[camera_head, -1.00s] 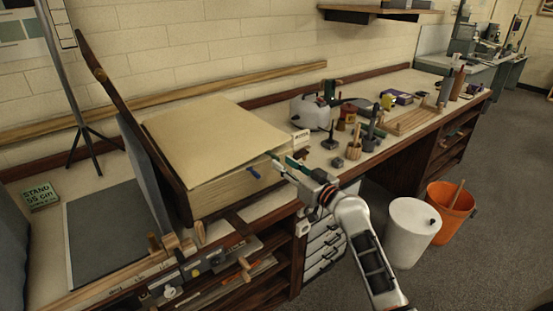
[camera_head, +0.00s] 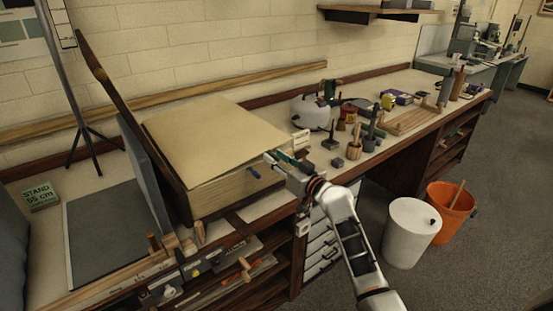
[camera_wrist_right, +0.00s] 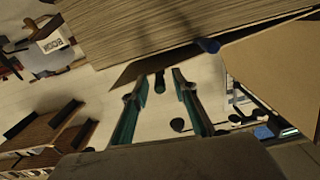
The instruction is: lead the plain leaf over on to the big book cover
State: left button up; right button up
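The big book lies on the bench as a thick page block (camera_head: 238,190). The plain leaf (camera_head: 213,135), a tan sheet, lies flat on top. The big book cover (camera_head: 130,120) is a dark board standing tilted up along the book's left side. My right gripper (camera_head: 268,158) is at the book's front right corner, close to the leaf's edge. In the right wrist view its two teal fingers (camera_wrist_right: 162,80) are apart with nothing clearly between them; the page block (camera_wrist_right: 190,32) and leaf (camera_wrist_right: 275,75) are beyond them. My left gripper is not in view.
A blue peg (camera_head: 253,171) sticks out at the book's front edge. A small card (camera_head: 300,141), pots and tools stand right of the book. A grey board (camera_head: 146,165) leans left of the cover. A white bin (camera_head: 411,232) and orange bucket (camera_head: 450,212) stand on the floor.

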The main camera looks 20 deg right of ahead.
grip_shut()
jog(key=shift+r, duration=0.15)
